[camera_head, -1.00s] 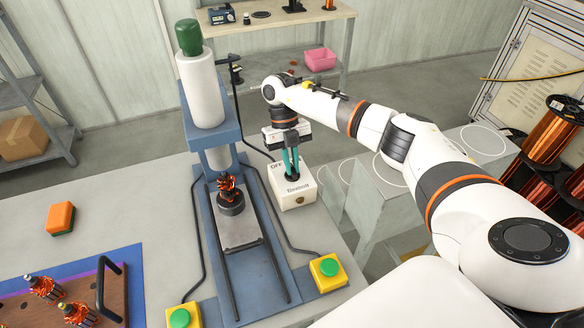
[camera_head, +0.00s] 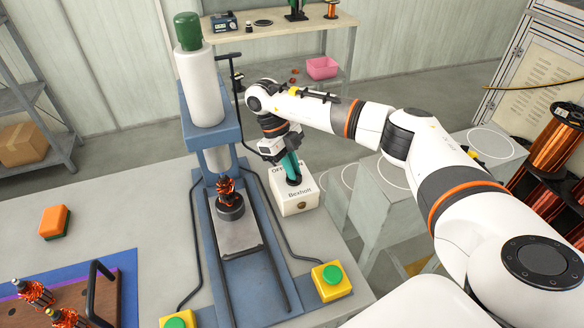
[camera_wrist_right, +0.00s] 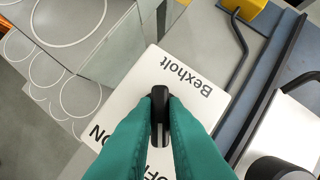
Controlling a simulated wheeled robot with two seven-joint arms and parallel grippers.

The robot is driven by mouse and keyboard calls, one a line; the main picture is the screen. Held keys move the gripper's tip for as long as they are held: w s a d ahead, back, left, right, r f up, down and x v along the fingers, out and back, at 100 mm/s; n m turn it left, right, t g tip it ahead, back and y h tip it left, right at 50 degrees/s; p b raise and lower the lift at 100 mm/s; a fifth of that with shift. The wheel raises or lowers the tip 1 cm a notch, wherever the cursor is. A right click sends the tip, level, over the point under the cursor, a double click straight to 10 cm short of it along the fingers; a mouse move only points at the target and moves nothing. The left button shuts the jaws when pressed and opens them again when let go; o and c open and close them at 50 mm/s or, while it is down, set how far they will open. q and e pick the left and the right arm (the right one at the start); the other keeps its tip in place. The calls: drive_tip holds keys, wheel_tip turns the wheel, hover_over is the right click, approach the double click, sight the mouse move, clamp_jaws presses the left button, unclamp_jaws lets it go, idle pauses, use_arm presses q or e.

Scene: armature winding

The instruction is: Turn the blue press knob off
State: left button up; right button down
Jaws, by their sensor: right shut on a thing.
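The switch box (camera_head: 298,206) is white, marked "Bexholt", and sits at the right side of the blue press (camera_head: 206,142). In the right wrist view its black knob (camera_wrist_right: 160,104) stands on the box top (camera_wrist_right: 205,76), with "ON" and "OFF" lettering near it, partly covered by the fingers. My right gripper (camera_wrist_right: 161,112) has its teal fingers shut on the knob, one on each side. In the head view this gripper (camera_head: 292,174) comes down tilted onto the box and hides most of the knob. My left gripper is not in view.
An armature (camera_head: 226,190) stands on the press bed. Yellow boxes with green buttons (camera_head: 332,278) sit at the front. A tray with armatures and a black handle (camera_head: 100,285) is at left, near an orange-and-green block (camera_head: 54,222). Cables run beside the press.

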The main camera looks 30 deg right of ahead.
sight(286, 176)
drive_tip(key=shift+r, duration=0.1)
idle(0.3)
drive_tip(key=c, duration=1.5)
unclamp_jaws()
drive_tip(key=shift+o, duration=0.2)
drive_tip(key=b+v, duration=0.1)
drive_tip(key=v, duration=0.3)
drive_tip(key=shift+w+r, duration=0.15)
drive_tip(key=shift+w, duration=0.05)
drive_tip(key=v, duration=0.7)
drive_tip(key=shift+r+p, duration=0.3)
drive_tip(key=shift+p, duration=0.15)
